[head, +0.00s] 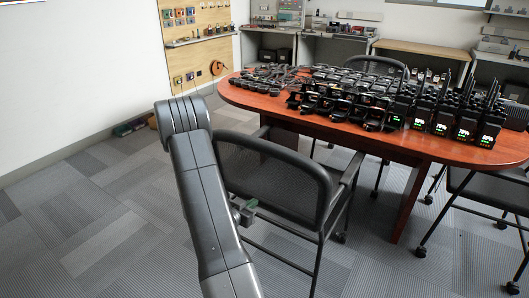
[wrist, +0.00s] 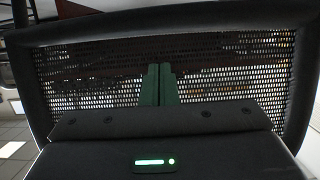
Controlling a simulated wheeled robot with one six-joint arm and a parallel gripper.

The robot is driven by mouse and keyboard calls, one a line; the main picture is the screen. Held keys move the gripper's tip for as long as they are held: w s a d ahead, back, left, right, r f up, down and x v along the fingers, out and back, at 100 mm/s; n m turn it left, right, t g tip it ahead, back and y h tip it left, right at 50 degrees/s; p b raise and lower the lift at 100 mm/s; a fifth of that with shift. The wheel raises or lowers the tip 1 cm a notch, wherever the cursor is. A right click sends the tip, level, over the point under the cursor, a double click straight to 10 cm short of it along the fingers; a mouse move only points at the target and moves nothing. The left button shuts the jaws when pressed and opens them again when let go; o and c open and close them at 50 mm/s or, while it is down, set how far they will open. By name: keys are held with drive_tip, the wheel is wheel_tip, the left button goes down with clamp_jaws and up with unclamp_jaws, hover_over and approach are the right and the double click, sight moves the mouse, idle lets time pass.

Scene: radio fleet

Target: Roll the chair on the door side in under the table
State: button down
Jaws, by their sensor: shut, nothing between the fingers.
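A black mesh-backed chair (head: 275,178) on casters stands at the near side of the wooden table (head: 262,104), its back toward me and its front partly at the table's edge. Its mesh back (wrist: 225,70) fills the wrist view. My gripper (head: 245,211) is low behind the chair's back, beside my arm link. In the wrist view its two dark green fingers (wrist: 158,72) are together and empty, pointing at the mesh. I cannot tell if they touch it. The frames do not show which side the door is on.
Another chair (head: 490,190) stands at the right, and one more (head: 378,64) is behind the table. Many radios and chargers (head: 440,110) cover the tabletop. A pegboard (head: 198,35) and shelves line the back. Carpet at the left (head: 110,200) is clear.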

sight(260, 194)
drive_tip(key=shift+w+d, duration=0.7)
drive_tip(key=shift+w, duration=0.25)
drive_tip(key=shift+w+d, duration=0.65)
drive_tip(key=shift+w, duration=0.3)
drive_tip(key=shift+w+d, duration=0.7)
drive_tip(key=shift+w, duration=0.25)
drive_tip(key=w+d, duration=0.4)
drive_tip(key=w, duration=0.1)
drive_tip(key=shift+w+b, duration=0.3)
drive_tip(key=shift+w, duration=0.05)
drive_tip(key=w+d, duration=0.4)
drive_tip(key=w, duration=0.1)
drive_tip(key=shift+w, duration=0.3)
drive_tip(key=shift+d, duration=0.15)
